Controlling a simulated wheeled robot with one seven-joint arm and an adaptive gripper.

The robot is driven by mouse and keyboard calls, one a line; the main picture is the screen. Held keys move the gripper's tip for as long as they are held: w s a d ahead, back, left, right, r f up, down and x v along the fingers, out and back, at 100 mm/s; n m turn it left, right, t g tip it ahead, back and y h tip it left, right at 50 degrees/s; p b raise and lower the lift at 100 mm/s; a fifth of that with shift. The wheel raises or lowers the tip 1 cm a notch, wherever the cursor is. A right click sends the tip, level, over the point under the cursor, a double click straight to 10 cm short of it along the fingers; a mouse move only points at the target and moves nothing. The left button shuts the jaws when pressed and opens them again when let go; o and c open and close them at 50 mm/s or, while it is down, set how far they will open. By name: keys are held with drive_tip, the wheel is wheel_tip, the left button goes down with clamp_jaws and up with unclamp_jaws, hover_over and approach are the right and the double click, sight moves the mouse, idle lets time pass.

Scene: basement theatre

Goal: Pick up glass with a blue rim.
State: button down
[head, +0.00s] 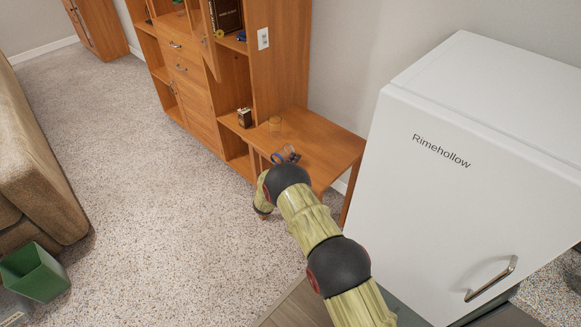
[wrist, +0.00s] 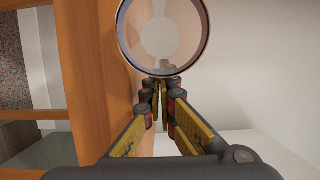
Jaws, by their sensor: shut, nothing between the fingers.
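A clear glass with a bluish rim (wrist: 163,35) shows large in the wrist view, just beyond my fingertips. I look into its round mouth, and its pale round base shows inside. My gripper (wrist: 160,84) is shut and empty, with its fingertips together right at the near edge of the rim; I cannot tell whether they touch it. In the head view, a small blue-edged round item (head: 278,158) shows on the wooden side table (head: 325,150), just past my arm's dark joint, which partly hides that spot. My fingers are not clearly visible there.
An amber-tinted glass (head: 275,125) stands further back on the table, with a small dark box (head: 244,117) to its left. A wooden cabinet (head: 195,85) adjoins the table. A white fridge (head: 470,170) stands close on the right. The carpet (head: 150,220) at left is open.

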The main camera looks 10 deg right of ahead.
sight(283, 154)
drive_tip(key=shift+w+d, duration=0.2)
drive_tip(key=shift+w, duration=0.1)
drive_tip(key=shift+a+b, duration=0.45)
drive_tip(key=shift+a, duration=0.95)
drive_tip(key=shift+s, duration=0.1)
